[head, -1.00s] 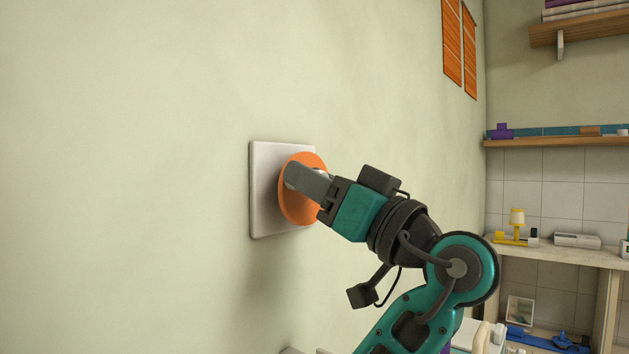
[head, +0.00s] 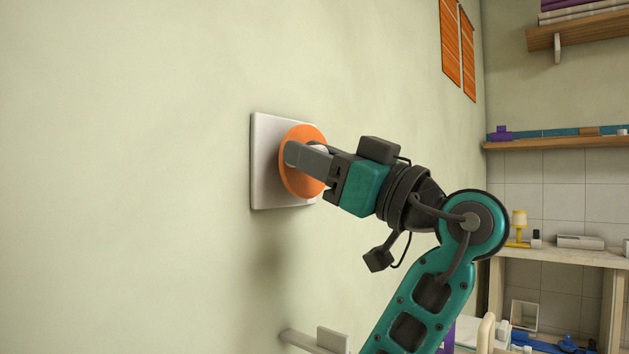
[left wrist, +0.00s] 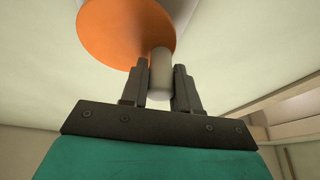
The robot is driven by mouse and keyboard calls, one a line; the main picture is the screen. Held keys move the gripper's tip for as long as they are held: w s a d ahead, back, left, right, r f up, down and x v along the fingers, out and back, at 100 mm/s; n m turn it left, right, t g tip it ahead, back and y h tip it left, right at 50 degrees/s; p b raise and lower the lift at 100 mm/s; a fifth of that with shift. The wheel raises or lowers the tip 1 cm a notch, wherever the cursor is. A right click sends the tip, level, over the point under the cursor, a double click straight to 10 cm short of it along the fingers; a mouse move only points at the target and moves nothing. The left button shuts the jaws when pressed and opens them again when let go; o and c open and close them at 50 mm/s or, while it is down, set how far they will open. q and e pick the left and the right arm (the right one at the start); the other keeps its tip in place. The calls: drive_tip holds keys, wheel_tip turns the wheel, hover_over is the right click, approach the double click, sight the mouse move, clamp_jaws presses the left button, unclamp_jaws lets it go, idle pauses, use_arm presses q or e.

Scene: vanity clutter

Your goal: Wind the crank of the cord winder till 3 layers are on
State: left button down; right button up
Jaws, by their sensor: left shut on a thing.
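The cord winder is on the wall: a pale square plate (head: 268,170) with an orange disc (head: 300,182) on its front. The disc also shows at the top of the left wrist view (left wrist: 118,32). A pale grey crank knob (left wrist: 160,74) stands out from the disc near its edge. My left gripper (head: 303,157) is shut on this knob, with one finger on each side of it. The fingers cover part of the disc in the head view. I cannot make out any cord or layers. My right gripper is not in view.
A grey bar with an upright plate (head: 332,340) juts from the wall below the winder. A cluttered counter (head: 570,253), with a yellow lamp (head: 518,222), and shelves stand at the far right. The wall left of the winder is bare.

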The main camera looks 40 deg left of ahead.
use_arm(q)
drive_tip(key=shift+f+n+g+b, duration=0.55)
drive_tip(key=shift+n+b, duration=0.2)
drive_tip(key=shift+n, duration=0.35)
drive_tip(key=shift+n+g, duration=0.25)
drive_tip(key=shift+n, duration=0.25)
drive_tip(key=shift+f+n+g+h+b, duration=0.1)
drive_tip(key=shift+n+g+h+b, duration=0.35)
drive_tip(key=shift+n+b, duration=0.45)
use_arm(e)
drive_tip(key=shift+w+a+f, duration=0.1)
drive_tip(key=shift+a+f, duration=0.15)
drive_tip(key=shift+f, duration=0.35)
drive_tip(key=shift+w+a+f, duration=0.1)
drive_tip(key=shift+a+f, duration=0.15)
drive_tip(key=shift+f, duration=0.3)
use_arm(q)
drive_tip(key=shift+n, duration=0.3)
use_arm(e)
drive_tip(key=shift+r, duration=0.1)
use_arm(q)
drive_tip(key=c, duration=0.9)
unclamp_jaws()
drive_tip(key=shift+o, duration=0.2)
drive_tip(key=p+v, duration=0.1)
drive_tip(key=v, duration=1.2)
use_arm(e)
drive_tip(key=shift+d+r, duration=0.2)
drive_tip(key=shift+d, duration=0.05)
